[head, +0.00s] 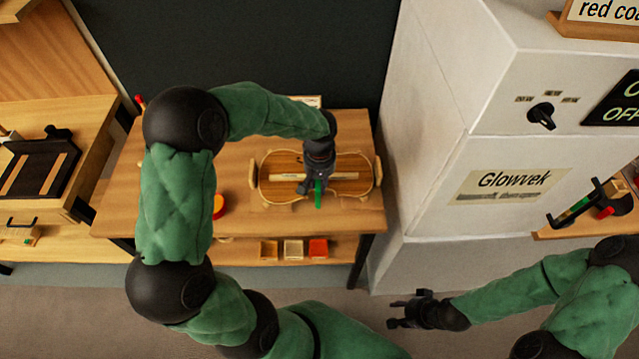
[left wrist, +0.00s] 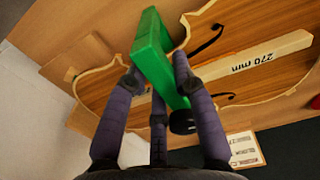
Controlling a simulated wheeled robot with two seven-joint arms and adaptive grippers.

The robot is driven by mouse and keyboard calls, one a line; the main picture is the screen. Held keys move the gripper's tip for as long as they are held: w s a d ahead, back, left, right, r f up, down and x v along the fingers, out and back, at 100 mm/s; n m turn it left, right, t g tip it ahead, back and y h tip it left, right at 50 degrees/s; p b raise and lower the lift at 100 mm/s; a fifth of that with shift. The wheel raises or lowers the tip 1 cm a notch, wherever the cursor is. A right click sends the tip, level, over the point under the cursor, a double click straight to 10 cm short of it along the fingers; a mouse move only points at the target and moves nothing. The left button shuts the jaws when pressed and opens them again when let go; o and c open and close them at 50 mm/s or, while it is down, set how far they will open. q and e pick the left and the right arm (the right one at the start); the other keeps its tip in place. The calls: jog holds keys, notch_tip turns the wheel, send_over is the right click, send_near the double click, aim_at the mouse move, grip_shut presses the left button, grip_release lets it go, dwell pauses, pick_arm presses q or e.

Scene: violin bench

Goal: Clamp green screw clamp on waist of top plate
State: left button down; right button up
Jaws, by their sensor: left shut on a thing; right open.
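The violin top plate (head: 348,163) lies on the wooden bench, with f-holes and a pale 270 mm strip along its middle. In the left wrist view the plate (left wrist: 235,90) fills much of the background. My left gripper (head: 318,178) is over the middle of the plate. It is shut on the green screw clamp (head: 318,194), which shows large in the left wrist view (left wrist: 155,62) with a black knob at its lower end. I cannot tell whether the clamp touches the plate. My right gripper (head: 408,312) is open and empty, away from the bench at the lower right.
The bench (head: 240,228) has a shelf below with small coloured boxes (head: 293,249). A yellow and red round item (head: 218,206) is on the bench left of the plate. A white cabinet labelled Glowvek (head: 510,180) stands at the right. Another wooden unit (head: 60,110) is at the left.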

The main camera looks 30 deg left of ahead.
pick_arm(q)
jog(key=shift+w+a, duration=0.25)
jog(key=shift+w, duration=0.1)
jog(key=c, duration=1)
grip_release()
jog(key=shift+o, duration=0.2)
notch_tip(320, 180, up, 12)
